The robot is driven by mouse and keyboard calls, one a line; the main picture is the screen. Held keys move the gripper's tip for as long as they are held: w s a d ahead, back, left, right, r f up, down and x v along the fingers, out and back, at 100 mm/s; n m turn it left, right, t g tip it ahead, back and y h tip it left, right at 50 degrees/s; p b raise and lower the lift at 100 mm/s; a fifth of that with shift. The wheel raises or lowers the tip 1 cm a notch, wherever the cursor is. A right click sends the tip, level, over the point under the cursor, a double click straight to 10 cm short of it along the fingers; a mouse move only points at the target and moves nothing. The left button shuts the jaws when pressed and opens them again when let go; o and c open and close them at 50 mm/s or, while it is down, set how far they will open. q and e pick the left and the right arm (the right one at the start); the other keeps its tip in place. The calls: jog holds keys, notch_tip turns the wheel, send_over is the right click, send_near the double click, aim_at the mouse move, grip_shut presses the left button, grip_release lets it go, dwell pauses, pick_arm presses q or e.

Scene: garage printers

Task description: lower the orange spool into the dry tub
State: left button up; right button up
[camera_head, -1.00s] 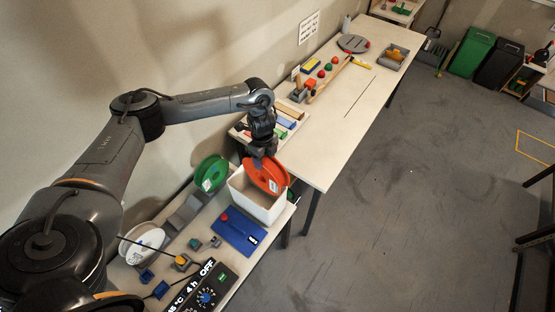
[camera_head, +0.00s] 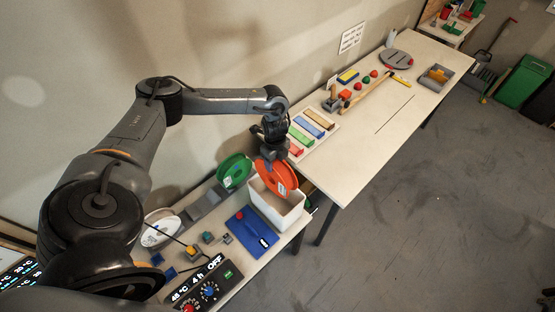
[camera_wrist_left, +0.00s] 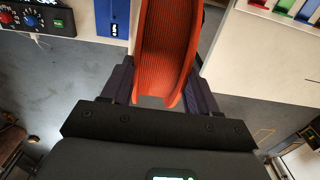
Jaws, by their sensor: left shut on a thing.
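The orange spool (camera_head: 284,179) is upright in my left gripper (camera_head: 272,160), which is shut on its upper part. In the head view it overlaps the opening of the white dry tub (camera_head: 276,213). I cannot tell whether its lower edge is above the rim or just inside. In the left wrist view the spool (camera_wrist_left: 166,45) fills the space between the two dark fingers of the left gripper (camera_wrist_left: 163,82), and the tub is not clearly visible. My right gripper is not in view.
A green spool (camera_head: 235,170) stands behind and left of the tub. A blue board (camera_head: 250,232) lies in front, near the dryer control box (camera_head: 206,286). A tray of coloured bars (camera_head: 310,132) and a long bench (camera_head: 372,135) lie beyond. A white spool (camera_head: 160,229) is at left.

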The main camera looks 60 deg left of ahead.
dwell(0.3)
pick_arm(q)
jog(key=shift+f, duration=0.25)
jog(key=shift+f+b, duration=1.55)
jog(key=shift+f, duration=0.75)
jog(key=shift+f+b, duration=1.6)
jog(key=shift+f, duration=1)
jog(key=shift+f+b, duration=1.55)
jog(key=shift+f, duration=0.8)
notch_tip(320, 180, down, 8)
jog(key=b, duration=0.5)
jog(key=shift+r, duration=0.2)
jog(key=shift+f, duration=0.1)
